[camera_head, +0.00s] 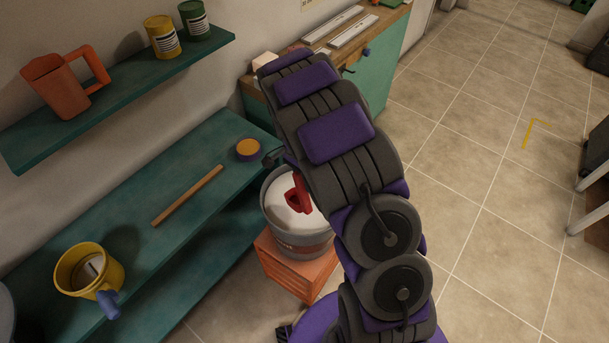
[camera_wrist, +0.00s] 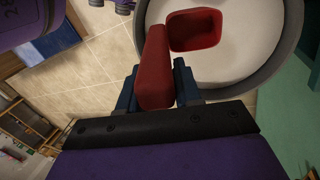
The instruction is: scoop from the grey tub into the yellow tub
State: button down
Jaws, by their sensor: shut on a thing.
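The grey tub (camera_head: 295,240) stands on an orange crate and is filled with a white material. A red scoop (camera_head: 298,197) is over the white contents. In the wrist view my gripper (camera_wrist: 160,88) is shut on the handle of the red scoop (camera_wrist: 194,30). The scoop's open bowl is over the white surface in the grey tub (camera_wrist: 290,52); I cannot tell whether it touches it. The bowl looks empty inside. In the head view my arm hides the gripper. The yellow tub (camera_head: 72,284) stands on the teal bench at the lower left, with a pale object inside.
The orange crate (camera_head: 285,272) supports the grey tub beside the teal bench (camera_head: 130,215). A wooden stick (camera_head: 188,195) and a purple and orange roll (camera_head: 248,149) lie on the bench. An orange jug (camera_head: 62,85) and two cans stand on the shelf above.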

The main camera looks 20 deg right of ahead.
jog(key=shift+f+b, duration=0.4)
jog(key=shift+f, duration=2.5)
notch_tip(320, 180, up, 13)
jog(key=t+y+p, duration=0.1)
jog(key=t+p, duration=0.1)
jog(key=t, duration=0.1)
jog(key=shift+p, duration=0.3)
